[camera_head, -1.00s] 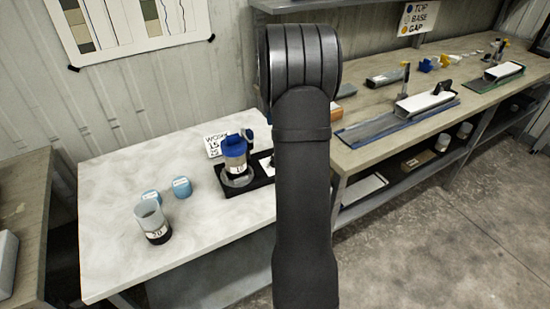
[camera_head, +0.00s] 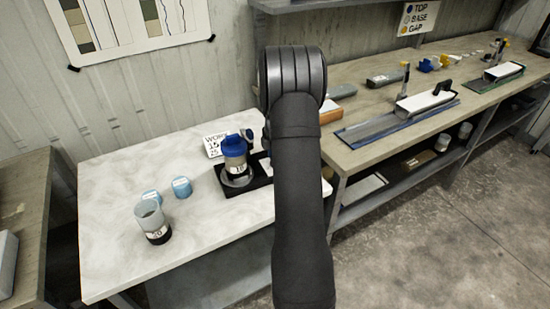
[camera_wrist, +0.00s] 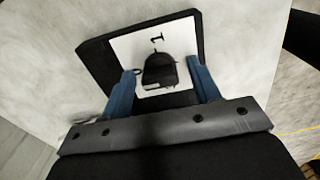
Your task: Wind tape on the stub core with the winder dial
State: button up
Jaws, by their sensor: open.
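In the wrist view, the black winder dial (camera_wrist: 160,72) sits on a white plate (camera_wrist: 126,45) marked with a "1", set in a black base. My gripper (camera_wrist: 160,66) is open, its blue fingers on either side of the dial with gaps showing; I cannot tell whether either touches it.
A clear cup with a dark, labelled base (camera_head: 153,222) and two light blue caps (camera_head: 181,187) stand left of the winder on the white table (camera_head: 110,200). A wooden bench (camera_head: 365,145) with trays is at right.

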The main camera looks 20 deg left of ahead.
jog(key=c, duration=1)
